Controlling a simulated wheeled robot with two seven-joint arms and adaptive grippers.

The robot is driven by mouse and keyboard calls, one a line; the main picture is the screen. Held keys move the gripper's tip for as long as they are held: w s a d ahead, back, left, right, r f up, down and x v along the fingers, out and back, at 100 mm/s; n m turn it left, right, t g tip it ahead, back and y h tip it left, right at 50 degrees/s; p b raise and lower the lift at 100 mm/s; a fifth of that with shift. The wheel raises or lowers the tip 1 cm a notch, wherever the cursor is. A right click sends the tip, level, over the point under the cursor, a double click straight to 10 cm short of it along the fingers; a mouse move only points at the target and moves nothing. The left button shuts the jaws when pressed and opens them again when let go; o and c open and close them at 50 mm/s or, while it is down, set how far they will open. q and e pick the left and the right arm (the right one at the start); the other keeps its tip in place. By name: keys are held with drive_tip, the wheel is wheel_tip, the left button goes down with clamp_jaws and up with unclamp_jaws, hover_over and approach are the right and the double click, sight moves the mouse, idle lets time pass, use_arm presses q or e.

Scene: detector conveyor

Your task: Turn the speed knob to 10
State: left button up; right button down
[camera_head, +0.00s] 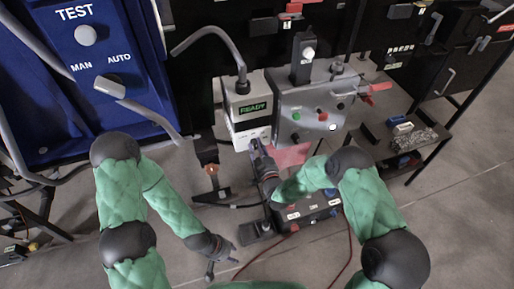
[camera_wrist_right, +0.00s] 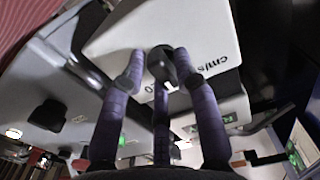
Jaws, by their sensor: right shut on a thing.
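The speed knob (camera_wrist_right: 161,62) is a small black knob on a white panel (camera_wrist_right: 205,40) marked "cm/s" in the right wrist view. The fingers of my right gripper (camera_wrist_right: 160,82) stand around the knob and are shut on it. Part of a printed "0" shows beside the knob; the knob's pointer and most of the scale are hidden. In the head view my right gripper (camera_head: 256,150) reaches the lower front of the white box with the green READY display (camera_head: 252,108). My left gripper (camera_head: 221,262) is low over the floor, empty, with its fingers spread.
A grey control box (camera_head: 316,108) with buttons stands right of the READY box. A blue panel (camera_head: 97,60) with a TEST button and MAN/AUTO switch is at left. Cables and a dark red-labelled box (camera_head: 308,210) lie below my right arm.

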drive_tip(key=shift+d+f, duration=0.1)
drive_tip(key=shift+d, duration=0.1)
drive_tip(key=c, duration=1)
unclamp_jaws()
drive_tip(key=shift+c, duration=0.2)
drive_tip(key=v, duration=1.2)
